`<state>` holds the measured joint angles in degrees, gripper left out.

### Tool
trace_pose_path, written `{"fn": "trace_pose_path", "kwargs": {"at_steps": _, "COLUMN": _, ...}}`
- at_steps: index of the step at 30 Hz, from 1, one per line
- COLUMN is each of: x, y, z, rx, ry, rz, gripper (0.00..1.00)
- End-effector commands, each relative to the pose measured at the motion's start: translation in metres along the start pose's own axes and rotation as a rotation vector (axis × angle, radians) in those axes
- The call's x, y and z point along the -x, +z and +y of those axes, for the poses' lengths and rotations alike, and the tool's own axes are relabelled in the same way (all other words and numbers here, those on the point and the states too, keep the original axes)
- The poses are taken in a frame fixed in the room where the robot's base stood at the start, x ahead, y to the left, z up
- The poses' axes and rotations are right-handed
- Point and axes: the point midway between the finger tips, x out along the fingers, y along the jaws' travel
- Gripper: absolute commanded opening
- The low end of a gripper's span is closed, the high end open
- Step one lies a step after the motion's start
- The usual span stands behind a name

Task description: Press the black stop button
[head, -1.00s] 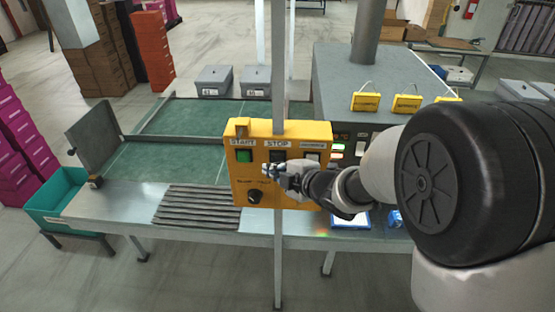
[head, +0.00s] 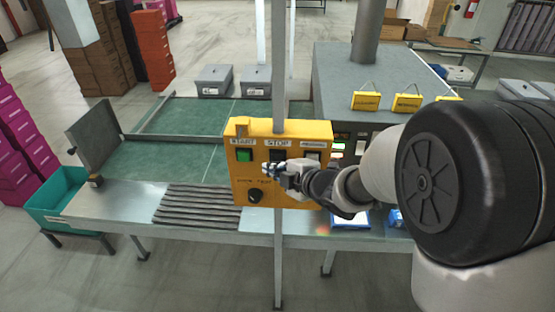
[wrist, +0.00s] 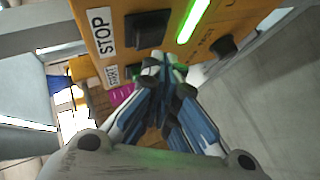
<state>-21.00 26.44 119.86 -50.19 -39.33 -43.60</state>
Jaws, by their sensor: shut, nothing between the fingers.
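The yellow control box (head: 240,185) stands on a post at the line's front edge. Its black stop button (head: 277,155) sits under the STOP label, partly hidden by my gripper in the head view. In the wrist view the black stop button (wrist: 147,28) is beside the STOP label, at the top. My gripper (head: 266,169) is shut and empty in front of the box. In the wrist view its fingertips (wrist: 162,60) are together just below the stop button, close to the box face. I cannot tell whether they touch it.
The green start button (head: 244,155) is left of the stop button. A black knob (head: 254,196) sits below. A green light bar (wrist: 195,18) glows beside the stop button in the wrist view. A green conveyor (head: 190,115) lies behind the box.

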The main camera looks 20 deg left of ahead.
Motion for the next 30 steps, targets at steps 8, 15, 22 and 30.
{"fn": "trace_pose_path", "kwargs": {"at_steps": 8, "x": -0.0022, "y": 0.0017, "z": 0.0015, "rx": 0.000, "ry": 0.000, "rz": 0.000, "gripper": 0.00}}
{"fn": "trace_pose_path", "kwargs": {"at_steps": 15, "x": -0.0061, "y": 0.0045, "z": 0.0043, "rx": -0.001, "ry": 0.000, "rz": 0.000, "gripper": 0.00}}
{"fn": "trace_pose_path", "kwargs": {"at_steps": 22, "x": -0.0060, "y": 0.0045, "z": 0.0043, "rx": 0.000, "ry": 0.000, "rz": 0.000, "gripper": 0.00}}
{"fn": "trace_pose_path", "kwargs": {"at_steps": 30, "x": -0.0076, "y": 0.0055, "z": 0.0058, "rx": 0.000, "ry": 0.000, "rz": 0.000, "gripper": 0.00}}
